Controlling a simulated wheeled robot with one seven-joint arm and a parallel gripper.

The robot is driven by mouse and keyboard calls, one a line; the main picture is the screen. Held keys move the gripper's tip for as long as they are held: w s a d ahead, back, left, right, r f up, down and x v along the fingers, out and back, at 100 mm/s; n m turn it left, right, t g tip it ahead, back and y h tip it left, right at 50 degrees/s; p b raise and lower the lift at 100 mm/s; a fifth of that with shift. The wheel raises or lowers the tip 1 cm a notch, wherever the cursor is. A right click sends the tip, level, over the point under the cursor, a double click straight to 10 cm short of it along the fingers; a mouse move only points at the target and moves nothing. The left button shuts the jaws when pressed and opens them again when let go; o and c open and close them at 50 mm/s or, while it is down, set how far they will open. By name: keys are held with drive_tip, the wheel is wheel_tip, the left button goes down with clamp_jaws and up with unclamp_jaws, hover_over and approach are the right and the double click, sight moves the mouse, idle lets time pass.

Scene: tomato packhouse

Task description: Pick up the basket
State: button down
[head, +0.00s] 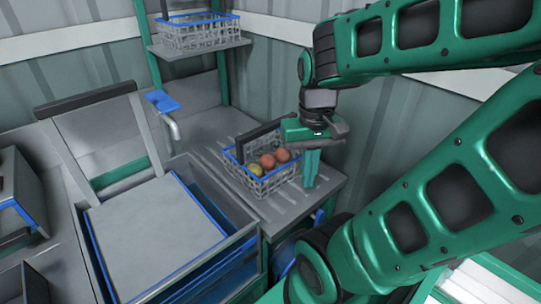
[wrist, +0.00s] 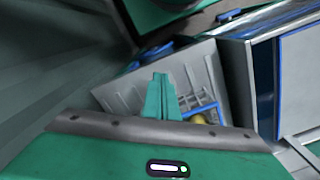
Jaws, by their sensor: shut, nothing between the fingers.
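The basket (head: 262,187) is grey wire with a blue rim and a dark handle bar raised over its left-back side. It holds several tomatoes, red-orange and yellow-green, and stands on a grey slatted worktop. My gripper (head: 310,176) points down at the basket's right end, its green fingers shut together and empty. I cannot tell whether they touch the basket. In the wrist view, my fingers (wrist: 160,96) are closed, and a corner of the basket (wrist: 206,108) with a yellowish tomato shows just right of them. The rest of the basket is hidden there by my gripper body.
A second blue-rimmed wire basket (head: 200,36) sits on the shelf (head: 205,50) above at the back. A large grey bin with a flat lid (head: 150,235) stands left of the worktop (head: 285,205). A bent pipe with a blue lever (head: 162,101) rises behind. Corrugated walls close off the back.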

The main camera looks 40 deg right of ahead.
drive_tip(key=c, duration=2.5)
unclamp_jaws()
drive_tip(key=o, duration=0.5)
drive_tip(key=shift+s+r, duration=0.2)
drive_tip(key=shift+s, duration=0.15)
drive_tip(key=o, duration=0.4)
drive_tip(key=shift+s+r+n, duration=0.1)
drive_tip(key=shift+r+n, duration=0.25)
drive_tip(key=shift+n, duration=0.05)
wheel_tip(320, 180, up, 10)
drive_tip(key=n, duration=2.3)
hover_over(270, 125)
drive_tip(key=shift+n, duration=0.3)
drive_tip(key=shift+w+a+f, duration=0.1)
drive_tip(key=shift+w+f, duration=0.05)
drive_tip(key=shift+f, duration=2.55)
drive_tip(key=shift+w+f, duration=0.15)
drive_tip(key=shift+f, duration=2.5)
